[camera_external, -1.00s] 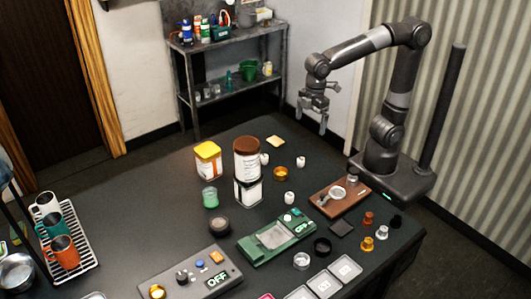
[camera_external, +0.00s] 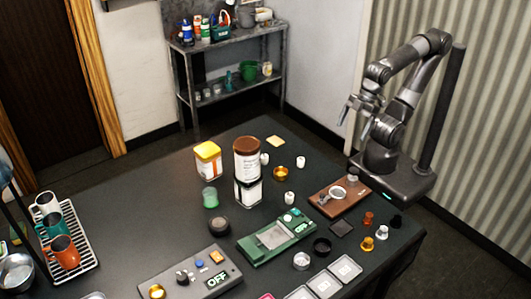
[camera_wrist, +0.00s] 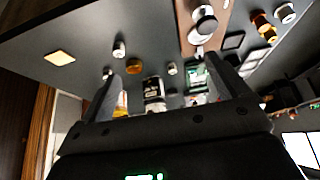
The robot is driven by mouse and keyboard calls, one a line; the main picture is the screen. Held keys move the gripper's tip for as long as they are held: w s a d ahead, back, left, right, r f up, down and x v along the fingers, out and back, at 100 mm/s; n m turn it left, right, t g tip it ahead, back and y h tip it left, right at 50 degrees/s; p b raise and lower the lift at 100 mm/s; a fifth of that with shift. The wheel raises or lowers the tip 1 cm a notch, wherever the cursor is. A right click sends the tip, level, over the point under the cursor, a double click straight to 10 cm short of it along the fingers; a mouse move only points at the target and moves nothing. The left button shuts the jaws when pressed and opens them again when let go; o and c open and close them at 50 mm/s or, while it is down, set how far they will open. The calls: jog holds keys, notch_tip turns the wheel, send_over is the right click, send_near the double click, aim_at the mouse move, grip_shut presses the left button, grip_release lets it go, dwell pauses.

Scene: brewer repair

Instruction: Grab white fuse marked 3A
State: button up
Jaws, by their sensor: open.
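Three small white cylinders that look like fuses stand on the dark table: one by the brown-lidded jar (camera_external: 265,158), one right of it (camera_external: 300,161), and one nearer the green device (camera_external: 289,198). They also show in the wrist view, as a left one (camera_wrist: 119,48), one by the left finger (camera_wrist: 107,72) and a middle one (camera_wrist: 172,68). Their markings are too small to read, so I cannot tell which is 3A. My gripper (camera_external: 350,108) is open and empty, raised beyond the table's back right edge, apart from all of them.
A gold ring (camera_external: 280,173) sits among the white cylinders. The brown-lidded jar (camera_external: 247,148) and yellow-lidded jar (camera_external: 208,160) stand left. A green device (camera_external: 270,245), a brown board (camera_external: 335,199) and small knobs (camera_external: 368,218) lie nearer. The table's back left is clear.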

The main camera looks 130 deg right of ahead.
jog(key=c, duration=0.8)
jog(key=shift+c, duration=0.2)
jog(key=m+g, duration=0.6)
jog(key=m, duration=2.6)
send_near(301, 159)
jog(key=shift+s+d, duration=0.4)
jog(key=shift+s, duration=0.15)
notch_tip(301, 159, down, 5)
jog(key=shift+f, duration=0.1)
jog(key=shift+w+a+f, duration=0.1)
jog(key=shift+f, duration=0.75)
jog(key=shift+w+a+f, duration=0.1)
jog(key=shift+a+f, duration=0.05)
jog(key=shift+f, duration=0.7)
jog(key=shift+w+a+f, duration=0.1)
jog(key=shift+w+f, duration=0.05)
jog(key=shift+f, duration=0.7)
